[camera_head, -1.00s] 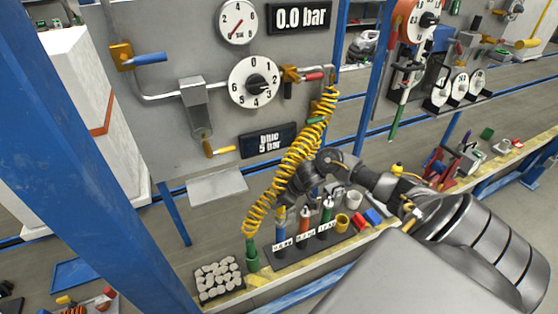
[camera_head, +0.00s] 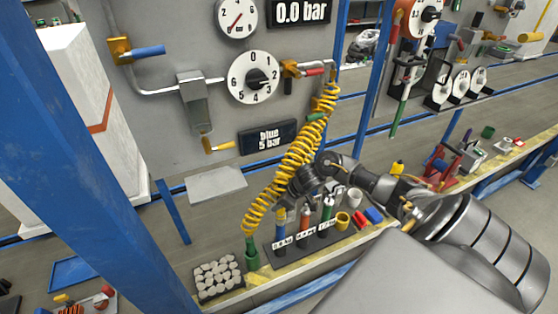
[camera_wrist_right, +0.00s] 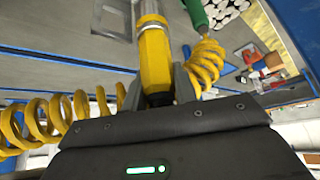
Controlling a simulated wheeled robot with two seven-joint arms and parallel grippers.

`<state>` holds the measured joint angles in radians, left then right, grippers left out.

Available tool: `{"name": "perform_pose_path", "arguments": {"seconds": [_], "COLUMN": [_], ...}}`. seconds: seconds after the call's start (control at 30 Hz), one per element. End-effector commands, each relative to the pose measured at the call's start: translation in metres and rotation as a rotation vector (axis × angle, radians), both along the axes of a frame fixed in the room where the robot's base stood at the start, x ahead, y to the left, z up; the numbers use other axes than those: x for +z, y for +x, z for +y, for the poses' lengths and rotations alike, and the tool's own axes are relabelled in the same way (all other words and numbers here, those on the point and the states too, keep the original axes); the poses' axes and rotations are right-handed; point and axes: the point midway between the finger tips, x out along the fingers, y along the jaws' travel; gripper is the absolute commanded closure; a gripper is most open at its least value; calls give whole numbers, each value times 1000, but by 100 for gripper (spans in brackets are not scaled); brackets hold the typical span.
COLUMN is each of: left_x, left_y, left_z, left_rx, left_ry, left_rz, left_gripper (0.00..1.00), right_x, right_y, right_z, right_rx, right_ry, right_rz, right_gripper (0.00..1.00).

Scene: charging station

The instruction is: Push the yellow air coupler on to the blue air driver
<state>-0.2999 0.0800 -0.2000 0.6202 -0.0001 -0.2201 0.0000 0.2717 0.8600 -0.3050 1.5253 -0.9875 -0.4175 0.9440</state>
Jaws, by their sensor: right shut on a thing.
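In the right wrist view, a yellow cylinder with a metal tip, seemingly the yellow air coupler (camera_wrist_right: 155,60), sits between the fingers of my right gripper (camera_wrist_right: 160,92), which is shut on it. In the head view the same gripper (camera_head: 292,188) is beside the coiled yellow hose (camera_head: 300,150), above the rack; its fingertips and the coupler are mostly hidden. The blue air driver (camera_head: 281,216) stands upright in the dark rack (camera_head: 284,254), below the gripper. A gap between coupler and driver cannot be judged clearly. My left gripper is not in view.
Red (camera_head: 305,219) and green (camera_head: 328,208) drivers stand right of the blue one. A tray of whitish pieces (camera_head: 217,277) is left of the rack. A blue post (camera_head: 85,150) stands at left.

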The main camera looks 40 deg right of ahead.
Motion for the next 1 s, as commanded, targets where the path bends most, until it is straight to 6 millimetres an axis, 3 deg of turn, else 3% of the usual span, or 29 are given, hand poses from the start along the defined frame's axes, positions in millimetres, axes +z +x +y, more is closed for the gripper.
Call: {"name": "perform_pose_path", "arguments": {"seconds": [0.03,0.2,0.57,1.0], "left_x": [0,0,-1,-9], "left_y": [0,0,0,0], "left_z": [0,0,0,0], "left_rx": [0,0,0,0], "left_ry": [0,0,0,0], "left_rz": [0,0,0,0], "left_gripper": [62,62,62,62], "right_x": [0,0,4,70], "right_y": [0,0,-3,-40], "right_z": [0,0,-2,-21], "right_rx": [0,0,0,3], "right_ry": [0,0,-1,-4], "right_rz": [-1,-1,-1,-1], "right_gripper": [69,47,47,47]}}
